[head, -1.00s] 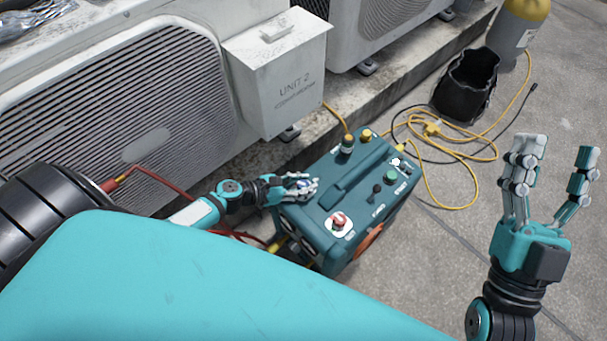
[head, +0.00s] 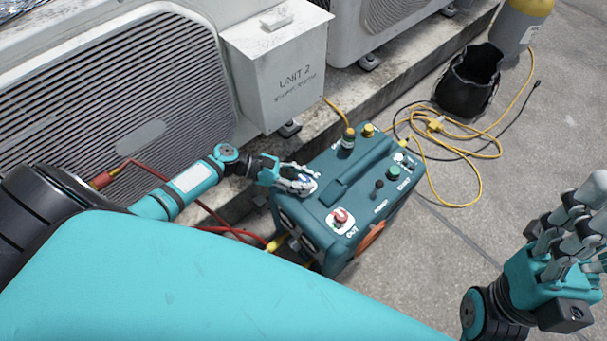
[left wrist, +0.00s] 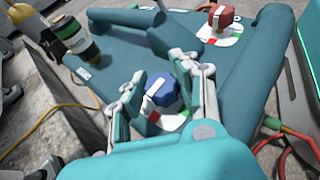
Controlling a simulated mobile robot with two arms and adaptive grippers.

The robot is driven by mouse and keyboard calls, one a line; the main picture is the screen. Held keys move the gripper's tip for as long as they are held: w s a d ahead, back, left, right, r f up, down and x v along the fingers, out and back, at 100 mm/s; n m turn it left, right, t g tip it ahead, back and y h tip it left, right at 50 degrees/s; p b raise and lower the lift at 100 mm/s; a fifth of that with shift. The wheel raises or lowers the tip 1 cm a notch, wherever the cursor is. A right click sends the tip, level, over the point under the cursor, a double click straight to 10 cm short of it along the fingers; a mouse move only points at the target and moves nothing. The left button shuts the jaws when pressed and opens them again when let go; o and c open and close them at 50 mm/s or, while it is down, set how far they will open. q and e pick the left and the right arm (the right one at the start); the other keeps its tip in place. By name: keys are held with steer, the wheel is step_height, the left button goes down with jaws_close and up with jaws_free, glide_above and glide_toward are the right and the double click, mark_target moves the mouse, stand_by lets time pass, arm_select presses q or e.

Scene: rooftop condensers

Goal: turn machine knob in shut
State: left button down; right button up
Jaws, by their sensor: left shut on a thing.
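The teal machine (head: 352,205) stands on the rooftop floor. Its blue knob (left wrist: 162,92) has a white pointer line and sits on a white dial plate with coloured marks. My left gripper (head: 302,183) reaches over the machine's left side with its fingers around the blue knob, shut on it. In the left wrist view, fingers lie on both sides of the knob, and the gripper (left wrist: 158,100) hides part of the dial. A red knob (head: 340,216) is nearer the front, by the label OUT. My right gripper (head: 572,225) is at the right edge, empty, fingers apart.
The UNIT 2 box (head: 280,75) and condensers stand behind the machine on a concrete ledge. Red hose (head: 215,231) runs by the machine's left side. A yellow hose (head: 470,150), black bucket (head: 468,85) and cylinder (head: 518,28) are at the back right.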

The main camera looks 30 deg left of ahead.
arm_select(q)
steer(key=c, duration=0.9)
jaws_free()
steer(key=shift+c, duration=0.2)
steer(key=v, duration=1.2)
steer(key=shift+s+f, duration=0.1)
steer(key=shift+f, duration=0.05)
